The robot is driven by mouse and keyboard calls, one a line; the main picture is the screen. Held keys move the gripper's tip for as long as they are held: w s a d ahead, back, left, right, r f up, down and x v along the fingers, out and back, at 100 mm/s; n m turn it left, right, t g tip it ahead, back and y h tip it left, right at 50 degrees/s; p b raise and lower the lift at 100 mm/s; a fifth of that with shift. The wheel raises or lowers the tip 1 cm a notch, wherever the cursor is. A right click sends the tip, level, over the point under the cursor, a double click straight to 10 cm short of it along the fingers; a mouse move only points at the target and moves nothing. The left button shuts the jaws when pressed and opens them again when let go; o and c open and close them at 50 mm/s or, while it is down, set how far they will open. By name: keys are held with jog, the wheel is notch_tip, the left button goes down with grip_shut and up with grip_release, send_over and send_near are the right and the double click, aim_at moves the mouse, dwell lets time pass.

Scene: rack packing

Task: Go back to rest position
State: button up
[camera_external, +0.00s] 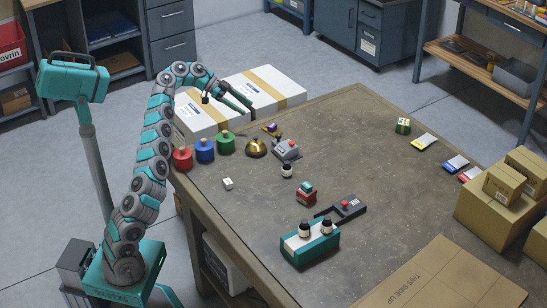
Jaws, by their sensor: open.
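My gripper (252,109) is open and empty. It is held in the air at the back left of the table, in front of the white taped boxes as seen here. My arm curves up from its teal base and bends over to the right at the top. A teal rack (318,254) stands near the table's front middle. Two small dark bottles with white labels, a left one (304,231) and a right one (327,227), sit upright in it. Another similar bottle (287,171) stands alone on the table, farther back. My gripper is apart from all of them.
Red (182,160), blue (205,151) and green (225,143) weights line the table's left edge, near a brass bell (256,148) and a grey device (286,149). A black device (347,207) lies beside the rack. Cardboard boxes (490,215) fill the right. The table's middle right is clear.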

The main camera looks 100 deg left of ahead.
jog(key=shift+w, duration=0.1)
